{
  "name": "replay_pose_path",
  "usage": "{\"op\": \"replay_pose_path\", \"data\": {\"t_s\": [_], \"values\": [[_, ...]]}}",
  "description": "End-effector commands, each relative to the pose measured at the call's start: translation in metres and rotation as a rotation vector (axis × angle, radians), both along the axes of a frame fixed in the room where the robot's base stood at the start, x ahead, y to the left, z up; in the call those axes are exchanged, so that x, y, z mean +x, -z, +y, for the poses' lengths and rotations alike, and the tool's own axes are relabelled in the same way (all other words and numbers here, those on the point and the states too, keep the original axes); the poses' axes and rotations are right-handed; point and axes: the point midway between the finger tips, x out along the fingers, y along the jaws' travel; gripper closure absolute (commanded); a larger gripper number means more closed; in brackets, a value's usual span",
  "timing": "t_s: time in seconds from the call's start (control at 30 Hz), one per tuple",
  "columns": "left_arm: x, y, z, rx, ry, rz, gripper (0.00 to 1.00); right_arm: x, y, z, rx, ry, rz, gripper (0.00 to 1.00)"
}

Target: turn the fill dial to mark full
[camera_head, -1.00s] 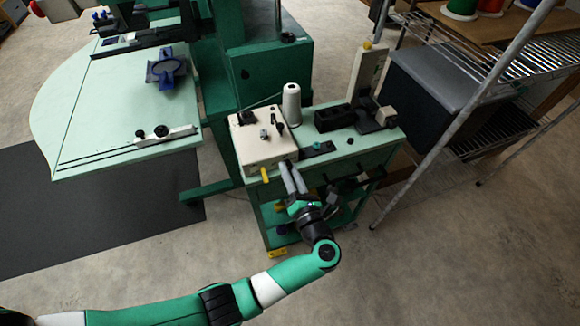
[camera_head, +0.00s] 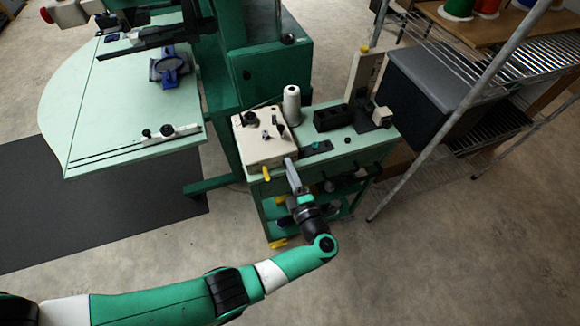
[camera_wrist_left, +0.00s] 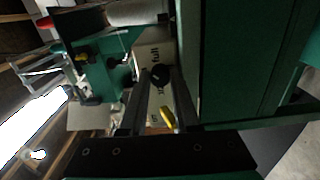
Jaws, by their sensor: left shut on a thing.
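The cream box (camera_head: 250,146) stands on the green cart, with a yellow lever (camera_head: 266,174) on its front face. My left gripper (camera_head: 288,162) reaches up to that front face, right of the lever. In the left wrist view, the black fill dial (camera_wrist_left: 160,75) sits between the fingertips of my left gripper (camera_wrist_left: 159,82), which are shut on it. The word "full" (camera_wrist_left: 155,54) is printed on the cream face just beyond the dial. More lettering beside the dial is partly hidden by it. The dial's pointer is too dark to read. In the head view the fingers hide the dial. My right gripper is not in view.
A white thread cone (camera_head: 291,105) and a black tray (camera_head: 332,117) stand on the cart (camera_head: 362,145). The yellow lever also shows close to the fingers in the left wrist view (camera_wrist_left: 168,117). A wire shelf rack (camera_head: 450,110) stands to the right. Floor in front is clear.

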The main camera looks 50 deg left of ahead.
Motion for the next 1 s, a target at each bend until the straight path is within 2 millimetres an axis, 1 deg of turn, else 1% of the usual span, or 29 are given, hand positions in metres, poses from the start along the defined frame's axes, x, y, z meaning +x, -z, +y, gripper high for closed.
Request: {"op": "replay_pose_path", "data": {"t_s": [0.03, 0.2, 0.4, 0.6, 1.0], "values": [[0.0001, -0.0018, 0.0001, 0.015, 0.000, 0.034, 1.00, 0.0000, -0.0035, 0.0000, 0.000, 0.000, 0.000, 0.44], [0.0000, -0.0013, 0.0000, 0.064, 0.000, 0.144, 1.00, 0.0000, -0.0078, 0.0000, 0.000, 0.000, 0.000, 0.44], [-0.0001, -0.0006, 0.0000, 0.102, 0.000, 0.229, 1.00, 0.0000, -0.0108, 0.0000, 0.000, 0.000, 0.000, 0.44], [-0.0001, -0.0001, 0.0000, 0.120, 0.000, 0.271, 1.00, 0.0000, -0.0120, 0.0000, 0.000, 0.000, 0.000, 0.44], [-0.0001, 0.0002, 0.0000, 0.124, 0.000, 0.280, 1.00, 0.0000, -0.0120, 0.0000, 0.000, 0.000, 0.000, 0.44]]}}
